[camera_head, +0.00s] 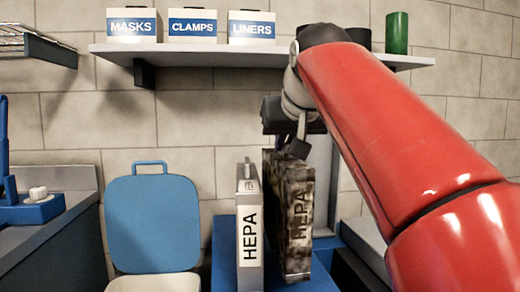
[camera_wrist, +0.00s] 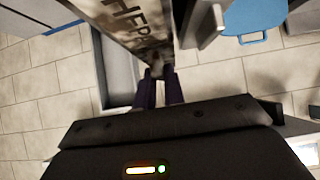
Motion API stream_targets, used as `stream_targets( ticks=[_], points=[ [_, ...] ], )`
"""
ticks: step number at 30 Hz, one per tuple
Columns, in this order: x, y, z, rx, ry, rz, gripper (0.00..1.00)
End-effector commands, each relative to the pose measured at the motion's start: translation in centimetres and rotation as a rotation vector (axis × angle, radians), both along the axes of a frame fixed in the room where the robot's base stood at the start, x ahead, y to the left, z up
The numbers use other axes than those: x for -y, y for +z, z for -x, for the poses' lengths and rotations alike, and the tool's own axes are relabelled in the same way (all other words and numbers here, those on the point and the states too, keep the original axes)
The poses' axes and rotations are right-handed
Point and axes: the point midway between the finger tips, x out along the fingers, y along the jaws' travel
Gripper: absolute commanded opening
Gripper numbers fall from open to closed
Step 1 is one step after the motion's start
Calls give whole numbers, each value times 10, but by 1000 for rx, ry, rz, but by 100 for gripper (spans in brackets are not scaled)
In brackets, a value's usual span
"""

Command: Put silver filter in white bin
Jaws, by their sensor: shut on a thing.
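The silver filter (camera_head: 249,240), a thin upright panel with a HEPA label and a small handle on top, stands in the head view beside a dirty brown HEPA filter (camera_head: 293,215). My gripper (camera_head: 299,143) is at the top of the brown filter and shut on it. In the wrist view the brown filter (camera_wrist: 128,22) extends from my fingertips (camera_wrist: 160,85); the silver filter (camera_wrist: 207,22) is apart, to its right. The white bin (camera_head: 152,284) is at lower left with its blue lid (camera_head: 153,222) raised; its inside is mostly cut off.
A blue surface (camera_head: 224,262) lies under and around the filters. A wall shelf (camera_head: 265,55) above holds bins labelled MASKS, CLAMPS and LINERS and a green cylinder (camera_head: 397,33). A dark counter (camera_head: 60,240) with a blue tool stands at left.

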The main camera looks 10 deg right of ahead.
Motion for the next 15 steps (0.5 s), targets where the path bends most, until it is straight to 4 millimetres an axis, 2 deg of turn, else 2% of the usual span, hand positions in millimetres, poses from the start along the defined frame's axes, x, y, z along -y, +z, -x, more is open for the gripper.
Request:
stream_targets(
  ticks=[3,7,12,15],
  points=[
    [0,3,-32,-1,2,-1,0],
    [0,3,-61,1,2,0,0],
    [0,2,-82,1,0,0,0],
    [0,0,-86,3,0,0,0]
  ],
)
